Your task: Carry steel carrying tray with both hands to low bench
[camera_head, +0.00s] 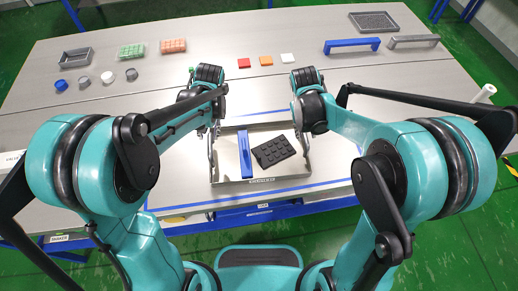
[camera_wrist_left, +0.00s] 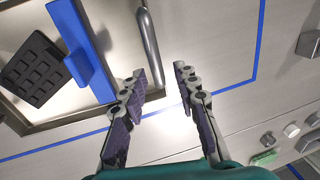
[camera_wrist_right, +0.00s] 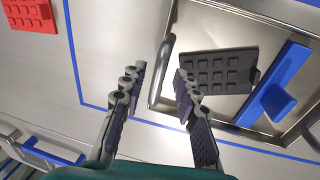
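The steel carrying tray (camera_head: 225,165) sits on the table inside a blue outline, near its front edge. I cannot tell which surface is the low bench.
Red, orange and white squares (camera_head: 265,60) lie behind the tray. Blue (camera_head: 352,44) and grey (camera_head: 413,40) handled pieces stand at the back right. Small cylinders (camera_head: 84,82), green blocks (camera_head: 131,51) and a grey bin (camera_head: 76,56) are at the back left. Green floor shows at right.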

